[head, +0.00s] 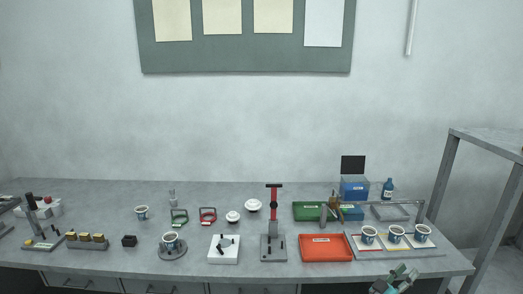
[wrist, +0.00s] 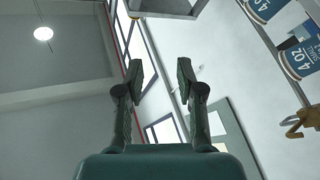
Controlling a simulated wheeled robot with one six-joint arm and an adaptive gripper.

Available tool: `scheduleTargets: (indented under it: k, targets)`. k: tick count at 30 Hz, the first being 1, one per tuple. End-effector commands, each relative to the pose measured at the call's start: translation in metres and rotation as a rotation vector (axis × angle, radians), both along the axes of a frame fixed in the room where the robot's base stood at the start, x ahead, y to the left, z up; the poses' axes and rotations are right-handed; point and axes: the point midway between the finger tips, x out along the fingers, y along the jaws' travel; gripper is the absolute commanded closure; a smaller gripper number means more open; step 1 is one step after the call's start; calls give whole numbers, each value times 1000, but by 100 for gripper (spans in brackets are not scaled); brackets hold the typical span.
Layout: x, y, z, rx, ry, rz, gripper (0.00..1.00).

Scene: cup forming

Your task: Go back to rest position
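My gripper (wrist: 159,82) shows in the wrist view with its two fingers apart and nothing between them. In the head view my gripper (head: 397,279) is at the bottom right, low at the front edge of the bench (head: 110,259). It is apart from the cups and tools. The wrist view is tilted and looks past the fingers toward the wall and ceiling. Part of a cup with blue print (wrist: 300,57) shows at its right edge.
Three cups (head: 395,233) stand on a white-panelled fixture at the bench's right. Beside it are a red tray (head: 326,247), a green tray (head: 307,211) and a press (head: 273,245). A grey frame (head: 448,180) stands at the far right. The bench's back left is mostly clear.

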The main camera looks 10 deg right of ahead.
Motion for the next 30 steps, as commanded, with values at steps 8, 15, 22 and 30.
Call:
scheduleTargets:
  k: [8,15,22,30]
  targets:
    - [-55,83,-48,-25,-45,259,63]
    - [-110,150,-73,-2,-63,485,63]
    - [-169,211,-87,64,-57,693,63]
    - [-243,274,-90,186,-21,910,63]
